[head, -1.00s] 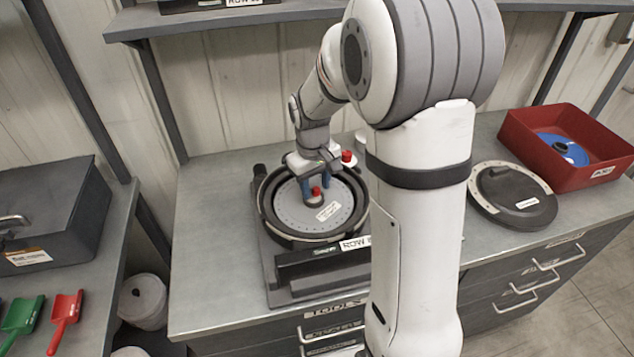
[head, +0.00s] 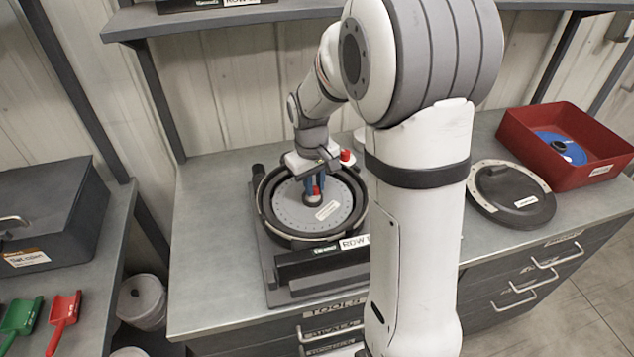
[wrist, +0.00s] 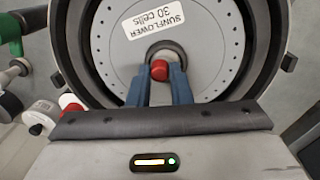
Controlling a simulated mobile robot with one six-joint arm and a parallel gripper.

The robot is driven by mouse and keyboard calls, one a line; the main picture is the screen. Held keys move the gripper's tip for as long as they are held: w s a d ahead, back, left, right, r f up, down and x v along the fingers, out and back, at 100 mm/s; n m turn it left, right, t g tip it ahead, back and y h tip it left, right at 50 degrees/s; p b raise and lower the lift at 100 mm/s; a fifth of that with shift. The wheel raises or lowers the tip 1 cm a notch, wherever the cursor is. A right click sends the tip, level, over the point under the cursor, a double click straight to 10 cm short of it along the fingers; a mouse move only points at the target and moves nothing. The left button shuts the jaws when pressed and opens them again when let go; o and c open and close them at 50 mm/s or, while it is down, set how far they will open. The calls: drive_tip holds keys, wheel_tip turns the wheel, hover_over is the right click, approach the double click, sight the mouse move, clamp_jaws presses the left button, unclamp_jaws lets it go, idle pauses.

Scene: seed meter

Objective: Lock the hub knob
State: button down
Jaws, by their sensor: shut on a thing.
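The hub knob (wrist: 159,70) is red and sits at the centre of a grey seed disc (wrist: 110,54) labelled "SUNFLOWER 30 cells". The disc lies in the round black housing of the seed meter, and it also shows in the head view (head: 288,212). My gripper (wrist: 159,88) reaches over the disc from the near side in the wrist view. Its two blue fingers stand on either side of the red knob and are shut on it. In the head view my gripper (head: 313,190) points down at the disc centre; the fingers partly hide the knob there.
A red knob on a white part (head: 346,156) stands just behind the housing. A round black cover (head: 512,195) and a red bin (head: 588,165) holding a blue disc (head: 561,148) are at right. A dark toolbox (head: 45,210) and scoops are at left. The bench left of the meter is clear.

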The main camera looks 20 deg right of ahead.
drive_tip(key=m+b, duration=0.1)
drive_tip(key=m, duration=0.3)
drive_tip(key=shift+f+m, duration=0.1)
drive_tip(key=shift+m, duration=0.3)
drive_tip(key=m+b, duration=0.1)
drive_tip(key=m, duration=0.4)
drive_tip(key=shift+m+g+b, duration=0.3)
idle(0.4)
drive_tip(key=c, duration=1.3)
unclamp_jaws()
